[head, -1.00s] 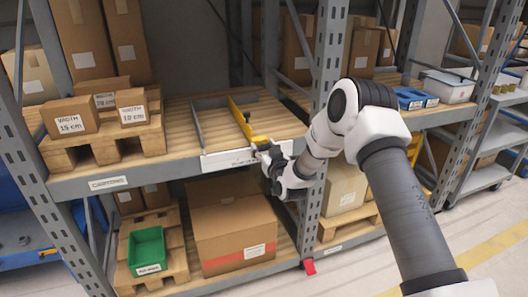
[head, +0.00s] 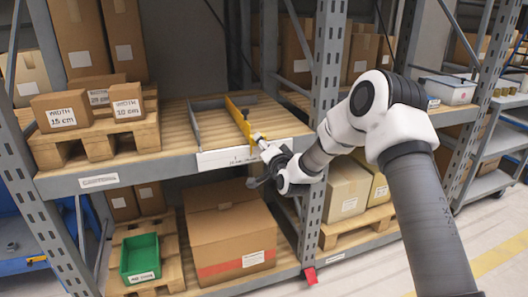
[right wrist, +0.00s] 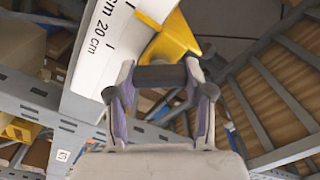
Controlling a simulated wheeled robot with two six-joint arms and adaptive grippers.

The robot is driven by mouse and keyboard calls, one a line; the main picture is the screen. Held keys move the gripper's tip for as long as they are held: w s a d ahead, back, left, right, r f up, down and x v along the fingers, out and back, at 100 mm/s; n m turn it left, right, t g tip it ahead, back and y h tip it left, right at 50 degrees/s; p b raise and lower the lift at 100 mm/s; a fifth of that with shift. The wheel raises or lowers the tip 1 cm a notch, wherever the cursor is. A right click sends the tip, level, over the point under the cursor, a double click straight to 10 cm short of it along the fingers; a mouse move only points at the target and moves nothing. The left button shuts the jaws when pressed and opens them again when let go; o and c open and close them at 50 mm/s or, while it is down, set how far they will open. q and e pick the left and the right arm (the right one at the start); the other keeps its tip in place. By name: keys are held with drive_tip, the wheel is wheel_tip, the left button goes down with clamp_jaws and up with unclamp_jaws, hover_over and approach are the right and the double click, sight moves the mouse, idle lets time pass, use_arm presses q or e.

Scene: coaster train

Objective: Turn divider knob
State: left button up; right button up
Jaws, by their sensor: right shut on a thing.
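The yellow divider (head: 240,122) stands on the wooden shelf deck, next to a grey divider (head: 194,126). A white ruler strip (head: 228,160) runs along the shelf's front edge, with a "20 cm" mark readable in the right wrist view (right wrist: 97,40). My right gripper (head: 262,147) is at the front end of the yellow divider. In the right wrist view its two fingers are closed on the dark, cylindrical knob (right wrist: 160,76), with yellow divider metal (right wrist: 176,38) just behind it. The knob is mostly hidden in the head view. My left gripper is not in view.
Cartons marked with widths (head: 60,110) sit on a pallet at the left of the shelf. A grey upright post (head: 322,110) stands close to my right arm. Below are a large carton (head: 228,228) and a green bin (head: 140,255).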

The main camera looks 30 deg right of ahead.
drive_tip(key=m+b, duration=0.2)
drive_tip(key=m, duration=0.1)
drive_tip(key=shift+f+m, duration=0.25)
drive_tip(key=shift+m, duration=0.05)
drive_tip(key=shift+r+m+b, duration=0.1)
drive_tip(key=shift+m+b, duration=1.05)
drive_tip(key=shift+m, duration=0.35)
drive_tip(key=o, duration=1.2)
drive_tip(key=shift+c, duration=0.2)
drive_tip(key=shift+s, duration=0.1)
drive_tip(key=v, duration=1.1)
drive_tip(key=shift+s, duration=0.4)
